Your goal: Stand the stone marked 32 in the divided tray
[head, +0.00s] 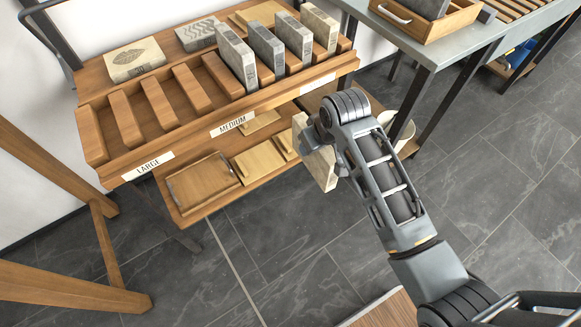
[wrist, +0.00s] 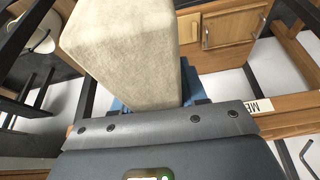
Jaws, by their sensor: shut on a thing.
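My gripper (head: 329,140) is shut on a pale beige stone block (head: 318,165), held in the air in front of the rack's right part. The stone also fills the upper left of the wrist view (wrist: 125,50). No number can be read on it, and my arm hides part of it. The divided tray (head: 150,158) is a long wooden rack with slanted dividers and labels LARGE and MEDIUM; a third label is unreadable. Several grey and beige stones (head: 237,57) stand in its right slots. The left slots are empty.
Behind the slots lie a beige stone with a dark mark (head: 135,60) and a grey patterned stone (head: 196,35). A lower shelf (head: 185,212) holds wooden boards. A grey bench (head: 455,45) with a wooden drawer box (head: 425,22) stands right. Open tiled floor lies in front.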

